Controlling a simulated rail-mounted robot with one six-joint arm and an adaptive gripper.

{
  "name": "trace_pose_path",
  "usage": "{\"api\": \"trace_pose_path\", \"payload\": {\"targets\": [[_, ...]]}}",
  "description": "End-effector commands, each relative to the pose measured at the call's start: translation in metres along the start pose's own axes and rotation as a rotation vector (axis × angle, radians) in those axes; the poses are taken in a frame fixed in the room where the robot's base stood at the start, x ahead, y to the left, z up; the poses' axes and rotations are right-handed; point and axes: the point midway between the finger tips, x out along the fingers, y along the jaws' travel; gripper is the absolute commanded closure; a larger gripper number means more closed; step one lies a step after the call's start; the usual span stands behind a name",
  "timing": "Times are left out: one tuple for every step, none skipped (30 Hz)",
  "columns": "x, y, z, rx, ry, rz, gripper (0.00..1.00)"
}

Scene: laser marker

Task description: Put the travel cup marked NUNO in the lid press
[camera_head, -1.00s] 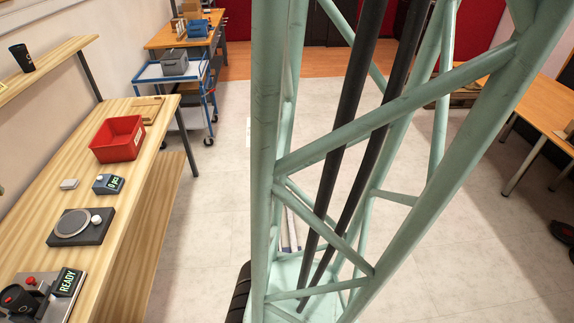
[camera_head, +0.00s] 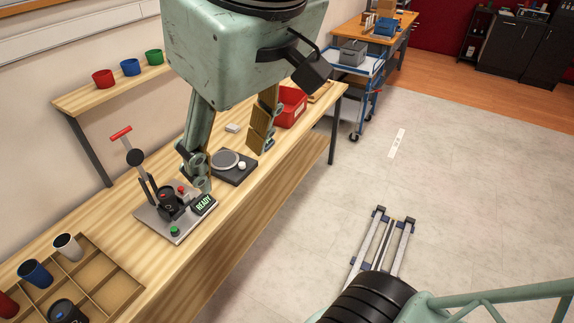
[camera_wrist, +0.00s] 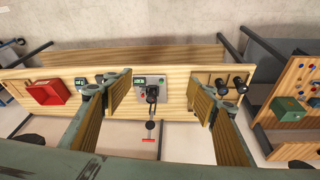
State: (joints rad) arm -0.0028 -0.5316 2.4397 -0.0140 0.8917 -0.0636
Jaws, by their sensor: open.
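The lever device (camera_head: 175,235), which looks like the lid press, stands on the bench with a raised red handle, a READY display and a green button. A dark cup-like object (camera_head: 168,200) is at its middle; it also appears in the wrist view (camera_wrist: 152,93). Coloured cups stand in a divided wooden tray: white (camera_head: 66,246), blue (camera_head: 35,272) and dark (camera_head: 65,312). Two dark objects (camera_wrist: 231,85) show at the tray end in the wrist view. No NUNO marking is readable. My gripper (camera_head: 228,150) is open and empty, above the bench, its fingers covering part of it.
A black unit with a round plate (camera_head: 235,168) and a red bin (camera_head: 291,108) stand farther along the bench. A shelf (camera_head: 100,98) holds red, blue and green cups. A blue trolley (camera_head: 355,68) stands beyond. The floor to the right is largely clear.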

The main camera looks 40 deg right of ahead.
Motion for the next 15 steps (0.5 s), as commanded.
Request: {"api": "trace_pose_path", "payload": {"targets": [[0.006,-0.005,0.025,0.031,-0.009,-0.013,0.48],[0.005,-0.005,0.029,0.039,-0.007,-0.013,0.48],[0.005,-0.006,0.033,0.05,-0.005,-0.013,0.48],[0.005,-0.006,0.035,0.058,-0.003,-0.012,0.48],[0.005,-0.005,0.038,0.064,-0.003,-0.012,0.48],[0.005,-0.005,0.04,0.07,-0.003,-0.011,0.48],[0.005,-0.005,0.041,0.074,-0.003,-0.011,0.48],[0.005,-0.005,0.042,0.077,-0.003,-0.011,0.48],[0.005,-0.005,0.043,0.08,-0.003,-0.011,0.48],[0.005,-0.005,0.044,0.082,-0.004,-0.011,0.48],[0.005,-0.005,0.044,0.083,-0.004,-0.011,0.48],[0.006,-0.006,0.045,0.084,-0.005,-0.011,0.48],[0.006,-0.006,0.045,0.084,-0.006,-0.011,0.48],[0.006,-0.006,0.045,0.084,-0.006,-0.011,0.48],[0.006,-0.006,0.045,0.084,-0.007,-0.011,0.48]]}}
